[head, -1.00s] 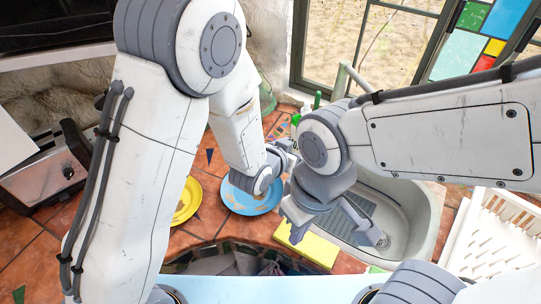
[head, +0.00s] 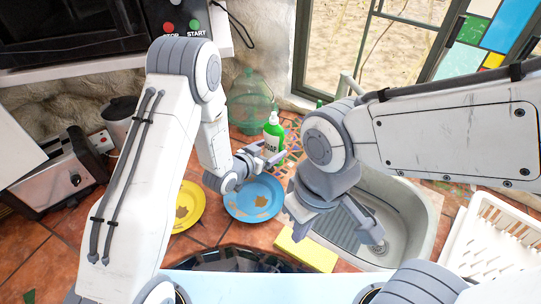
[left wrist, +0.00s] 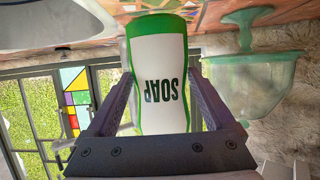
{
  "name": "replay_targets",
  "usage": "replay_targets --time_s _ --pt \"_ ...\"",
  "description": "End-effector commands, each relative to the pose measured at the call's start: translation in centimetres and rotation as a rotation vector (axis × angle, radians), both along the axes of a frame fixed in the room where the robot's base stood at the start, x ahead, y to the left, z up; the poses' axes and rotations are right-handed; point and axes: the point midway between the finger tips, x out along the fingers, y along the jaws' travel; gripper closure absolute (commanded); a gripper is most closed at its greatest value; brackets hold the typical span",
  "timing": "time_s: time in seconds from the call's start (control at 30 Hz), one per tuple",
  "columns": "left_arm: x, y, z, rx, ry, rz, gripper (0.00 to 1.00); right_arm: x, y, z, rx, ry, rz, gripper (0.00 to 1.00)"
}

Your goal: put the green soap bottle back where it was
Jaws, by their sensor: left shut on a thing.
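The green soap bottle (head: 273,136), with a white pump top and a white SOAP label, is upright at the back of the counter. In the left wrist view the bottle (left wrist: 158,75) appears upside down between the fingers. My left gripper (head: 266,157) is shut on its body from the front. Whether its base touches the counter is unclear. A mosaic patch (head: 293,140) of coloured tiles lies right beside the bottle. My right gripper (head: 330,222) is open and empty over the near left part of the sink.
A green glass jar (head: 249,112) stands behind and left of the bottle. A blue plate (head: 240,206) and yellow plate (head: 190,219) lie in front. The sink (head: 408,213), a yellow sponge (head: 306,249) and a white rack (head: 492,235) are at right. A toaster (head: 58,183) is at left.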

Motion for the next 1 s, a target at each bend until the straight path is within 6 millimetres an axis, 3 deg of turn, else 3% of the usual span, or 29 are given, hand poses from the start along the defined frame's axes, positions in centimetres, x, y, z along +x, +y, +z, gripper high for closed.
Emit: replay_targets --time_s 0.3,0.77,0.8,1.0 --pt "0.0 -0.2 -3.2 -0.001 -0.002 -0.002 1.0 0.0 0.0 1.4 0.0 0.0 0.001 1.0" --pt "0.0 -0.2 -4.0 -0.001 -0.004 -0.002 1.0 0.0 0.0 0.9 0.0 0.0 0.001 1.0" --pt "-0.1 -0.1 -4.0 0.001 0.002 -0.002 0.01 0.0 0.0 1.0 0.0 0.0 0.001 1.0" --pt "-0.1 -0.1 -4.0 0.002 0.001 -0.001 0.0 0.0 0.0 1.0 0.0 0.0 0.001 1.0"
